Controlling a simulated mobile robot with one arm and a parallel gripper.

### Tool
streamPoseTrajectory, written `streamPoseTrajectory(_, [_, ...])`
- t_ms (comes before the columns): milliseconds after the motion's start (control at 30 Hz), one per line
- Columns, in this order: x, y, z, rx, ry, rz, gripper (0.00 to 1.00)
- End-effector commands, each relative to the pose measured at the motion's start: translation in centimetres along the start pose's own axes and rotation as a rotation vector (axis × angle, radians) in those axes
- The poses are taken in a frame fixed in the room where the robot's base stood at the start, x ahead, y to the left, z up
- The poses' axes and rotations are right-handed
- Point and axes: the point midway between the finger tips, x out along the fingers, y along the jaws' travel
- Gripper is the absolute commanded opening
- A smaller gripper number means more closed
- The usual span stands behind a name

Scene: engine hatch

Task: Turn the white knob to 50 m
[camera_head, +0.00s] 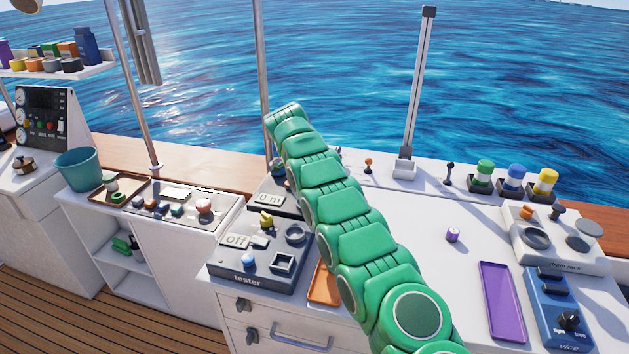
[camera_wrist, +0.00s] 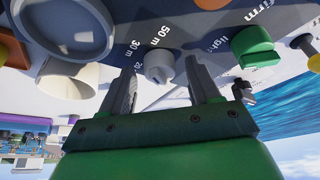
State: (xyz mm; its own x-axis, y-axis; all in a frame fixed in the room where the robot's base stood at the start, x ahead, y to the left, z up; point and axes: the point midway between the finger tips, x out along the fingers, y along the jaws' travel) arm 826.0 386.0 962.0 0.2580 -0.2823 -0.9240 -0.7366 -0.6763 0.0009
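The white knob (camera_wrist: 158,66) shows in the wrist view on a dark panel, beside the marks "20", "30 m" and "50 m". A small notch shows on it; I cannot tell for sure which mark it points to. My gripper (camera_wrist: 160,72) is open, with one finger on each side of the knob and a gap visible on both sides. In the head view, my green arm hides the gripper and the knob. A white display (camera_head: 268,199) there reads "0 m".
In the wrist view, a green switch (camera_wrist: 255,48) sits right of the knob, and a large grey ring (camera_wrist: 62,25) and a pale cylinder (camera_wrist: 66,80) sit left. In the head view, the tester box (camera_head: 250,270) stands left of my arm.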

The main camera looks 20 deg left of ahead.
Motion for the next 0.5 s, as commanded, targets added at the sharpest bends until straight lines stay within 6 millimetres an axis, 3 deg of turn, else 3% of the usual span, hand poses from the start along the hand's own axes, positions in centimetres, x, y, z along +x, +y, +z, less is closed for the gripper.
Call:
streamPoseTrajectory(267, [-0.1, 0.0, 0.0, 0.0, 0.0, -0.001, 0.61])
streamPoseTrajectory(500, [-1.9, -0.1, 0.1, -0.002, 0.0, -0.003, 0.61])
